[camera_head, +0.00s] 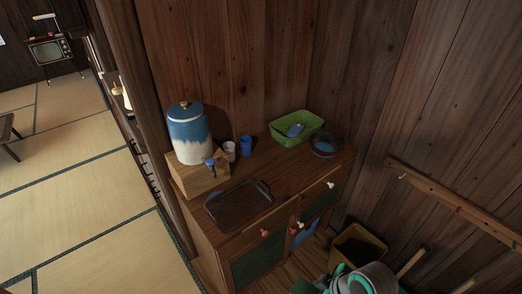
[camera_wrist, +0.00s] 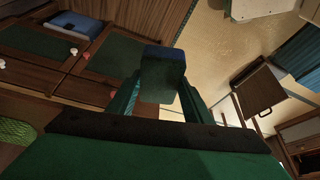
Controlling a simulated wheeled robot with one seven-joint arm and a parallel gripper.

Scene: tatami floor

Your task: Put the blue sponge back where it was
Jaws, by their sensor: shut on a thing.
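My gripper (camera_wrist: 162,100) is shut on a block with a blue upper end and a dark greenish face, which I take to be the blue sponge (camera_wrist: 165,53). The sponge stands out between the two fingers in the wrist view. The fingers cover part of its sides. In the head view my grey and teal arm is at the bottom right, and I cannot make out the sponge there. A green basket (camera_head: 278,133) with a small blue object (camera_head: 295,130) in it stands at the back of the cabinet top (camera_head: 268,168).
A blue-and-white jar (camera_head: 190,133) stands on a wooden block (camera_head: 197,177). Beside it are a white cup (camera_head: 229,151) and a blue cup (camera_head: 246,146). A dark tray (camera_head: 238,205) lies in front, a round dark dish (camera_head: 325,146) at right. A yellowish bin (camera_head: 367,247) stands below.

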